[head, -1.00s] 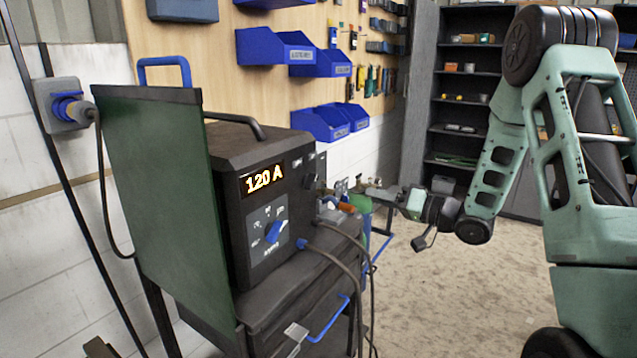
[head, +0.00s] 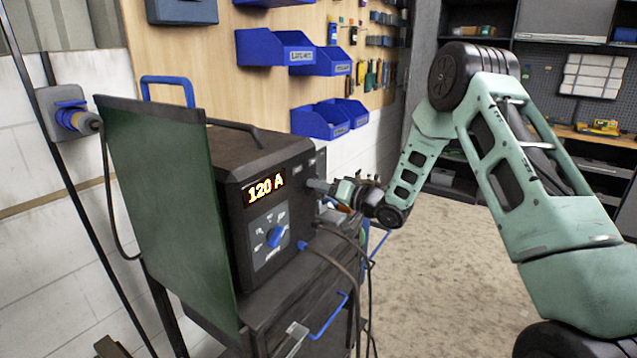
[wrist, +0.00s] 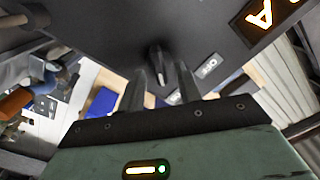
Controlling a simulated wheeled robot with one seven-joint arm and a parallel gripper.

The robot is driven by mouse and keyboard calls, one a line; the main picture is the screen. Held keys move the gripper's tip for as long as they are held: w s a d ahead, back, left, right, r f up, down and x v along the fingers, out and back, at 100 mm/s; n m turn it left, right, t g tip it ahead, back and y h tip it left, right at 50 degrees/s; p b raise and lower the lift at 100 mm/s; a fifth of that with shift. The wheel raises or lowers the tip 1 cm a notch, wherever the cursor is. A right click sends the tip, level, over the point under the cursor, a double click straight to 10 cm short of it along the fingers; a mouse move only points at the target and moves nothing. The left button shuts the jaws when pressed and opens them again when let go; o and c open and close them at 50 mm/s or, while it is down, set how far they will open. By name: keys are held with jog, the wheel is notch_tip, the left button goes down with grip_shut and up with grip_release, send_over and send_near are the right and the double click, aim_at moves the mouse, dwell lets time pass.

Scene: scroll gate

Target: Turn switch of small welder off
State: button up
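The small welder (head: 260,165) is a black box with a lit "120 A" display (head: 264,190) and a blue dial (head: 274,236) on its front. In the wrist view, a dark switch knob (wrist: 157,56) stands out from a black welder face, beside a small white label (wrist: 210,65) that I cannot read surely. My gripper (wrist: 159,71) is open, with one finger on either side of the knob. I cannot tell whether the fingers touch it. In the head view my gripper (head: 324,187) is at the welder's right side, and the switch is hidden there.
The welder stands on a dark cart beside a green panel (head: 165,200). Cables (head: 345,262) hang from its front. A blue plug (head: 75,118) sits in a wall socket. Blue bins (head: 320,122) hang on the board behind. The floor at right is clear.

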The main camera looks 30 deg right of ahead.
jog(key=shift+w+a, duration=0.2)
jog(key=shift+w, duration=0.15)
jog(key=shift+c, duration=0.3)
grip_shut()
